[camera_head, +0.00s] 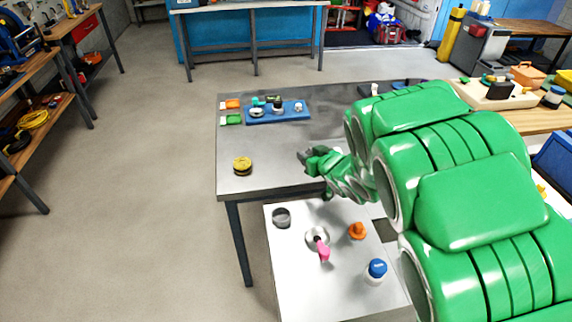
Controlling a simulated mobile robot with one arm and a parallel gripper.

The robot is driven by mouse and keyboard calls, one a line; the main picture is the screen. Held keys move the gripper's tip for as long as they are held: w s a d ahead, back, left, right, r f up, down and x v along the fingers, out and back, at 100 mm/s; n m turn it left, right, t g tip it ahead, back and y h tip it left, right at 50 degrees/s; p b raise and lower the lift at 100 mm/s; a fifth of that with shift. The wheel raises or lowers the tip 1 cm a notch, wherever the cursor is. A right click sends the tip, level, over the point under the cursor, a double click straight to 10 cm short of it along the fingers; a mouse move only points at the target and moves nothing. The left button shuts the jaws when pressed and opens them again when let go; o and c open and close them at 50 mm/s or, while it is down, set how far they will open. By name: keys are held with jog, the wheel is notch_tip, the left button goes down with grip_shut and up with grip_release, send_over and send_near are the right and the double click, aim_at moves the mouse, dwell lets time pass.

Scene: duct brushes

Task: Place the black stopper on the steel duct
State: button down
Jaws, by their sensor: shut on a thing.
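My gripper (308,159) reaches in from the right and hangs over the front part of the grey table, pointing left. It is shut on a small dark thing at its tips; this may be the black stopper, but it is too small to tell. On the lower white table stands a short grey round piece (281,218) with a dark top. To its right is a round steel piece (313,233) with a dark middle, perhaps the steel duct, with a pink-handled thing (323,252) at it. My gripper is above and apart from both.
An orange piece (357,231) and a blue-capped jar (376,270) stand on the white table (300,285). A yellow-black round piece (242,165) sits on the grey table (275,180). A blue tray (262,117) with small parts lies behind. My green arm hides much of the right side.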

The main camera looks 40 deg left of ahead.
jog(key=shift+n+g+y, duration=0.4)
jog(key=shift+n, duration=0.1)
jog(key=s+a, duration=0.2)
jog(key=a, duration=0.1)
jog(key=shift+s+a+f, duration=0.1)
jog(key=shift+s+a, duration=0.15)
jog(key=shift+s, duration=0.15)
jog(key=shift+w, duration=0.1)
send_over(286, 163)
jog(key=s+d, duration=0.2)
jog(key=f, duration=0.7)
jog(key=shift+w+a+f, duration=0.15)
jog(key=shift+a+f, duration=0.1)
jog(key=shift+f, duration=0.05)
jog(key=shift+w+a+f, duration=0.35)
jog(key=shift+f, duration=0.3)
jog(key=shift+w+a+f, duration=0.35)
jog(key=shift+f, duration=1.5)
jog(key=c, duration=0.9)
grip_release()
jog(key=shift+f, duration=0.1)
jog(key=shift+o, duration=0.2)
jog(key=shift+f, duration=0.1)
